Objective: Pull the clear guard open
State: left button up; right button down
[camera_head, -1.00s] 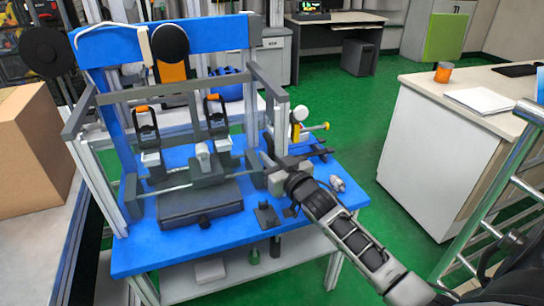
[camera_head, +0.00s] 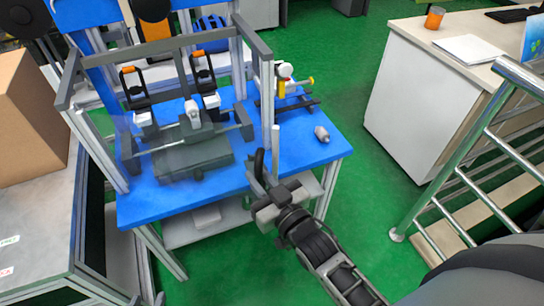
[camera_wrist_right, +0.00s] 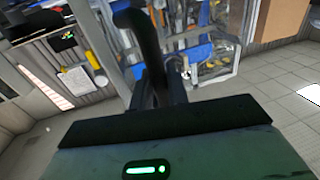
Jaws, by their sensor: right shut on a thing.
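The drop tower (camera_head: 167,68) stands on a blue table, with grey posts and a crossbar. The clear guard (camera_head: 185,160) is hard to make out; a faint haze lies over the dark tray at the tower's front. My right gripper (camera_head: 264,180) is at the table's front edge, right of the tray, shut on a dark upright handle (camera_head: 259,163). In the right wrist view the black curved handle (camera_wrist_right: 143,42) stands between the fingers (camera_wrist_right: 160,88). How the handle joins the guard cannot be seen clearly. My left gripper is not in view.
The blue table (camera_head: 300,150) carries a small metal piece (camera_head: 321,134) and a yellow-and-red fitting (camera_head: 284,82) at the right. A cardboard box (camera_head: 30,120) stands left. A metal railing (camera_head: 470,150) and white counter (camera_head: 425,110) are at the right. Green floor is open between them.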

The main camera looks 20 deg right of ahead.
jog(key=shift+s+a, duration=0.3)
jog(key=shift+a, duration=0.05)
jog(key=c, duration=1.7)
grip_release()
jog(key=shift+c, duration=0.2)
jog(key=s+d+b, duration=0.1)
jog(key=s+d, duration=0.1)
jog(key=s, duration=1.3)
jog(key=shift+s+d, duration=0.3)
jog(key=shift+d, duration=0.05)
